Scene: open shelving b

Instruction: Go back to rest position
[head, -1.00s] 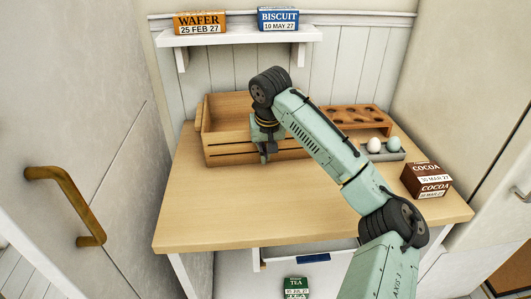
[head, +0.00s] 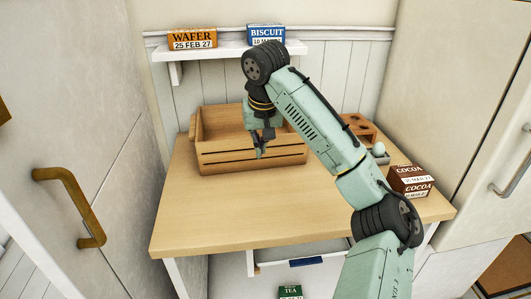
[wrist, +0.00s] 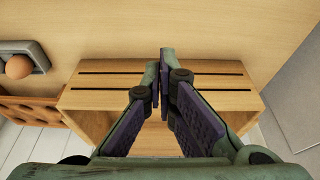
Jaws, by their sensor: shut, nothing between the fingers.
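My gripper (head: 259,150) is shut and empty. In the head view it points down in front of the wooden crate (head: 220,158), which stands at the back of the wooden table (head: 250,205). In the wrist view the shut fingers (wrist: 164,85) show over the crate (wrist: 85,98).
A cocoa box (head: 411,181) stands at the table's right. A wafer box (head: 192,38) and a biscuit box (head: 266,34) sit on the wall shelf (head: 205,52). A tea box (head: 290,292) is below. An egg (wrist: 19,67) lies in a grey tray (wrist: 40,58). The table's front left is clear.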

